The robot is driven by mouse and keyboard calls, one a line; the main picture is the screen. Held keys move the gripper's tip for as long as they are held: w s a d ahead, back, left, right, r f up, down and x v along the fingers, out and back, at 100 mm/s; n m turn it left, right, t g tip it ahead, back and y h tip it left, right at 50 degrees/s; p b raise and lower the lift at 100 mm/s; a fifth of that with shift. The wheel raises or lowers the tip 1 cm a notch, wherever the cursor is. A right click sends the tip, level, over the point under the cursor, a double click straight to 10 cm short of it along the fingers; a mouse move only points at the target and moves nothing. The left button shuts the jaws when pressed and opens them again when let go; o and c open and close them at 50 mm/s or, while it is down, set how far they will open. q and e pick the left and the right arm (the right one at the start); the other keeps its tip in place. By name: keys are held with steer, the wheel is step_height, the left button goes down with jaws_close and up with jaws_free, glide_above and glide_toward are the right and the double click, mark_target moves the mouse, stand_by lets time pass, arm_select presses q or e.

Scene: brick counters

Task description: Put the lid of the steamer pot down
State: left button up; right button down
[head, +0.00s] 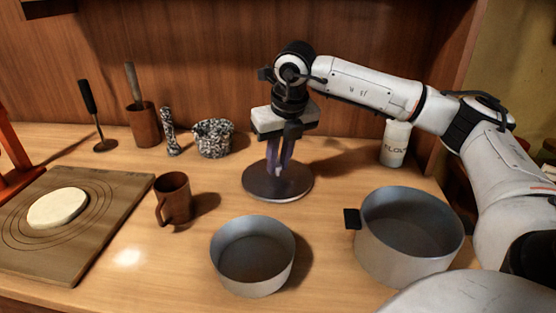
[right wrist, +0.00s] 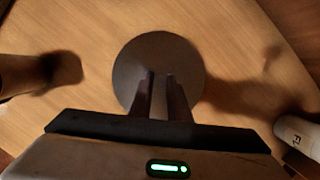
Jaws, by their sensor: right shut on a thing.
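The lid (head: 260,187) is a dark grey flat disc in the middle of the counter in the head view. It looks level and on or very near the wood; I cannot tell if it touches. My right gripper (head: 281,170) points down over its centre and is shut on its knob, which the fingers mostly hide. In the right wrist view the lid (right wrist: 145,52) lies below the fingers (right wrist: 160,95). A large grey pot (head: 385,250) with a dark side handle stands open at the right. A smaller grey round pan (head: 252,270) stands open at front centre. My left gripper is not in view.
A brown mug (head: 173,198) stands left of the lid. A wooden board (head: 85,240) with dough (head: 58,208) lies at the left. A mortar (head: 214,138) and utensil cup (head: 144,125) stand behind. A white flour jar (head: 395,144) stands at the back right.

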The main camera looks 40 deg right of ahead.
mark_target(284, 183)
steer(key=c, duration=1.7)
jaws_free()
steer(key=shift+f, duration=0.1)
steer(key=shift+o, duration=0.2)
steer(key=v, duration=1.2)
steer(key=shift+p, duration=0.4)
steer(key=shift+r, duration=0.25)
